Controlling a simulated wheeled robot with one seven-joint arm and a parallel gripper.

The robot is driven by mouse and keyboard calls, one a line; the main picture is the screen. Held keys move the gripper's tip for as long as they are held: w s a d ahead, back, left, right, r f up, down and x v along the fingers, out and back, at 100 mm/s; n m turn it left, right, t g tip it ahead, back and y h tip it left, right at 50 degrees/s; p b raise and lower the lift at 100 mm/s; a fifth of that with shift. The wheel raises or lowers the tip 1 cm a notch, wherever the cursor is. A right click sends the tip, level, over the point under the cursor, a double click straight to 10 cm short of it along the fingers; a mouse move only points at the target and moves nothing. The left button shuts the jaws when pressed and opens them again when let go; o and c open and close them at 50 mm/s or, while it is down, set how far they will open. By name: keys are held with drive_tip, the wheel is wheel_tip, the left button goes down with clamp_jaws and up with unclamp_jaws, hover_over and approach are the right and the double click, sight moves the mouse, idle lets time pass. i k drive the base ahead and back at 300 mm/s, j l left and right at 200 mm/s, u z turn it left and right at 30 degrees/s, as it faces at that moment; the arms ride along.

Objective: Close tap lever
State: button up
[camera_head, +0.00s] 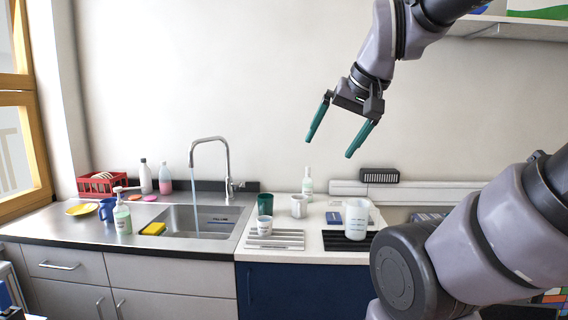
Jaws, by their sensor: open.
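The tap (227,160) is a tall curved chrome spout behind the sink (185,218). A stream of water (194,195) falls from its end into the basin. The tap lever (238,185) is a small handle sticking out on the right side of the tap's base. My gripper (331,147) has two green fingers spread apart and nothing between them. It hangs in the air in front of the wall, above and to the right of the tap, well apart from the lever.
A green cup (265,204), a white mug (299,206), a clear bottle (308,185) and a white beaker (357,218) stand on the counter right of the sink. Soap bottle (122,216), blue jug (107,211) and red dish rack (103,183) are left. Air around the tap is clear.

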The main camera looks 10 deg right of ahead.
sight(243, 183)
drive_tip(key=i+j+u, duration=0.15)
drive_tip(key=i+j, duration=0.75)
